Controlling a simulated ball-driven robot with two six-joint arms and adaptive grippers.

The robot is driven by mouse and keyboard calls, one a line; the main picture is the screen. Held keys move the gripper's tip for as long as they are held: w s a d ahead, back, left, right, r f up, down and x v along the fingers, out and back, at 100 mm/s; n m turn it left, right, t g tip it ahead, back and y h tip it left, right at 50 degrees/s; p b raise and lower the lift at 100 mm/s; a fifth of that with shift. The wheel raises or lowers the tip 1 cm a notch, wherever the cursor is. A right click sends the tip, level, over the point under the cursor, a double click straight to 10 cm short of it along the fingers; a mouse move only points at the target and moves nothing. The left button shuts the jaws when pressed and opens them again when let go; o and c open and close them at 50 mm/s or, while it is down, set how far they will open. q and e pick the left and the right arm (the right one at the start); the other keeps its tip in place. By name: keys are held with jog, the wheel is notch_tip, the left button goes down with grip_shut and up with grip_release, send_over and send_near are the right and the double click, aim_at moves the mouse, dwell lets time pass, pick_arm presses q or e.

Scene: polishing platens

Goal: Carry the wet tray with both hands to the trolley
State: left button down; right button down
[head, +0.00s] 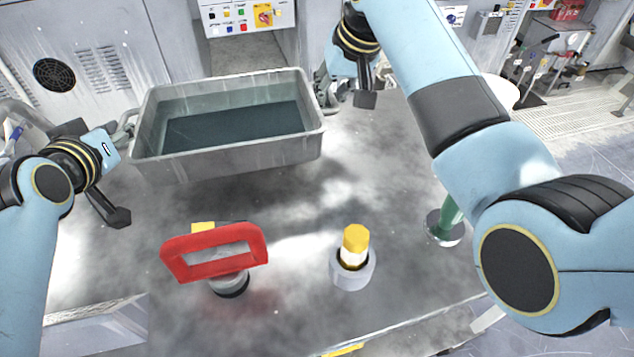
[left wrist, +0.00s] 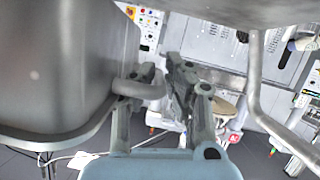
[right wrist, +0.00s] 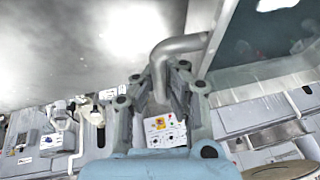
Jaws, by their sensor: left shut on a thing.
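The grey metal tray (head: 312,140) holds dark liquid and rests level on the metal table in the head view. It has a bent-bar handle at each end. My left gripper (left wrist: 158,78) is shut on the tray's left handle (left wrist: 138,90); in the head view it is at the tray's left end. My right gripper (right wrist: 163,80) is at the right handle (right wrist: 180,45), with a finger on each side of the bar and looking open. In the head view, my right arm partly hides that handle. I cannot pick out the trolley for certain.
On the metal table (head: 290,205), a red handle (head: 215,252), a yellow-topped post (head: 355,240) and a green object (head: 448,213) stand in front of the tray. A wheeled-looking stand (head: 552,55) is at the far right. Control panels and cabinets are close behind the tray.

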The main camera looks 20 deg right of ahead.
pick_arm(q)
jog(key=shift+a+r, duration=0.15)
pick_arm(e)
jog(key=shift+w+d, duration=0.1)
jog(key=shift+d, duration=0.2)
